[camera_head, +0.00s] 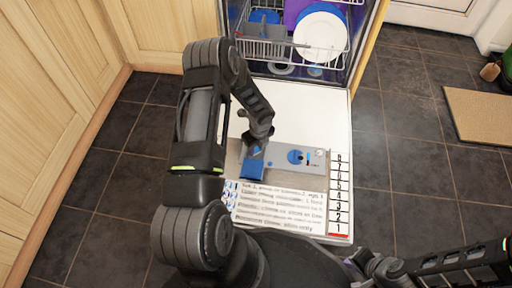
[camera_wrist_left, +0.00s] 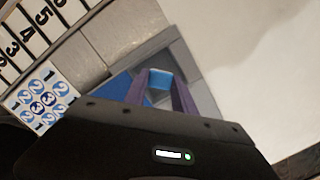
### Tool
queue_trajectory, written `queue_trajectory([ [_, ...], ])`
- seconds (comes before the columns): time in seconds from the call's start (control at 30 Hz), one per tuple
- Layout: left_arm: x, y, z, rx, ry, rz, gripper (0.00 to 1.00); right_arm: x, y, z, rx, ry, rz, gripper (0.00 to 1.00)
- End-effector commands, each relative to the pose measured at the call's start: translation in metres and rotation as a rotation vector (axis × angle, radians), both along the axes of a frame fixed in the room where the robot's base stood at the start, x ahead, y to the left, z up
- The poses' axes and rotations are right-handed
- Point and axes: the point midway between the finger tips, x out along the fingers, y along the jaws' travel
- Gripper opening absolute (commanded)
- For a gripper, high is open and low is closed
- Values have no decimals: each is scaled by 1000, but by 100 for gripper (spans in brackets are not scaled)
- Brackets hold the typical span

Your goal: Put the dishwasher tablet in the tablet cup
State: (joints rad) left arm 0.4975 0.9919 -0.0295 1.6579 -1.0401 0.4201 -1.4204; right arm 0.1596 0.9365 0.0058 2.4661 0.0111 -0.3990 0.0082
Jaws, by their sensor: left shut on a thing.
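The dishwasher tablet (camera_wrist_left: 160,78) is a small blue block in the left wrist view, between the two fingers of my left gripper (camera_wrist_left: 161,92). In the head view my left gripper (camera_head: 255,148) points down at the grey dispenser panel (camera_head: 318,168) on the open dishwasher door. The tablet cup (camera_wrist_left: 203,84) shows in the left wrist view as a grey recess behind the fingers. Its blue lid (camera_head: 253,169) stands open on the near side. The height of the tablet over the cup is unclear. My right gripper (camera_head: 362,264) seems to be at the bottom right, its jaws not clear.
The white open door (camera_head: 330,110) lies flat under my left arm, with a printed label (camera_head: 280,208) and a numbered strip (camera_head: 338,195) near its front. A round blue cap (camera_head: 296,157) is beside the cup. The rack (camera_head: 270,48) with dishes is behind. Cabinets (camera_head: 60,100) stand left.

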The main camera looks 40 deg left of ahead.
Motion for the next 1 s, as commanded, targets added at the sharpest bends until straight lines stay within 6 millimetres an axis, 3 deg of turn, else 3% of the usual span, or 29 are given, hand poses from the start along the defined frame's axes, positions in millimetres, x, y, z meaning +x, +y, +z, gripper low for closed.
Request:
queue_trajectory([
  [0.3,0,0,0,0,0,0,56,0,0,0,0,0,0,0],
  [0.5,0,0,0,0,1,0,57,0,0,0,0,0,0,0],
  [0.8,0,0,0,0,1,0,33,0,0,0,0,0,0,0],
  [1.0,0,0,0,0,0,0,32,0,0,0,0,0,0,0],
])
